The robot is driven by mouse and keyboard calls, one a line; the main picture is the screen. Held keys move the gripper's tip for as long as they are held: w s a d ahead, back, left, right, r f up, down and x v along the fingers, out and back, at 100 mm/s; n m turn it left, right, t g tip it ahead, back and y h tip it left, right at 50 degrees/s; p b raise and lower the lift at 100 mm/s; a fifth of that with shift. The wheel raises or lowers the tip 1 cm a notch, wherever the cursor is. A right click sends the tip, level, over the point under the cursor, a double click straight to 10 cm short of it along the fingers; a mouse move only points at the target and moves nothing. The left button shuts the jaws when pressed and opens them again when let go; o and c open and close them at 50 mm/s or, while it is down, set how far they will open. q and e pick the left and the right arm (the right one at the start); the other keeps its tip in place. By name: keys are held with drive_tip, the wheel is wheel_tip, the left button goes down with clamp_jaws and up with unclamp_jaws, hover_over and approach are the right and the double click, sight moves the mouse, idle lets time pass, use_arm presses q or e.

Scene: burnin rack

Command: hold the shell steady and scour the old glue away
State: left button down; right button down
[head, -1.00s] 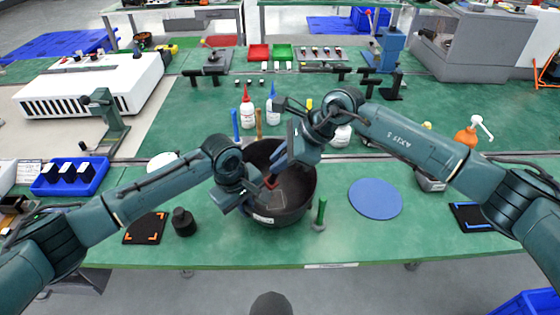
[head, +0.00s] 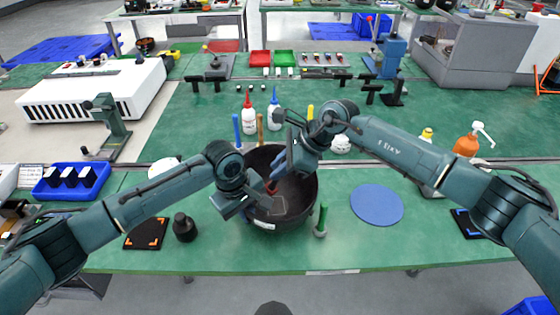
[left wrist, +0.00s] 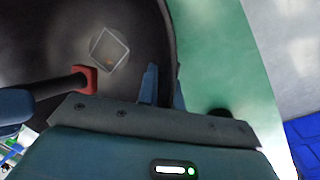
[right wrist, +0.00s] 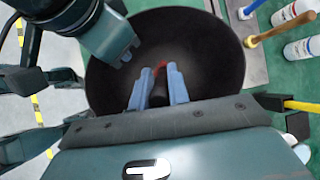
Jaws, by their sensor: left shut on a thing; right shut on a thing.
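The shell is a deep dark round bowl (head: 301,212) standing on the green bench. My left gripper (head: 255,198) is at its near left side, shut on its rim; the blue fingers at the wall show in the left wrist view (left wrist: 150,84). My right gripper (head: 283,168) is over the bowl, shut on the dark handle of a tool. The tool's red head (left wrist: 86,79) is down inside the bowl, beside a pale-edged square patch (left wrist: 109,48) on the inner surface. I cannot tell whether the head touches the surface. The right wrist view shows the handle (right wrist: 160,101) between the blue fingers.
A blue round mat (head: 376,204) lies right of the bowl, with a green upright tool (head: 322,218) between them. A black weight (head: 184,227) and dark mat (head: 147,233) are at left. Glue bottles (head: 249,115) and upright handles stand behind the bowl.

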sight(274, 187)
use_arm(q)
drive_tip(key=shift+s+a+f, duration=0.1)
drive_tip(key=shift+f, duration=0.1)
use_arm(e)
drive_tip(key=shift+f, duration=2.4)
drive_tip(key=shift+w+f, duration=0.2)
drive_tip(key=shift+f, duration=0.05)
drive_tip(key=shift+s+f, duration=0.1)
drive_tip(key=shift+f, duration=0.05)
drive_tip(key=shift+s+r, duration=0.1)
drive_tip(key=shift+r, duration=3.95)
use_arm(q)
drive_tip(key=c, duration=1.7)
unclamp_jaws()
use_arm(e)
drive_tip(key=shift+f, duration=0.1)
use_arm(q)
drive_tip(key=shift+o, duration=1.1)
drive_tip(key=shift+r, duration=0.15)
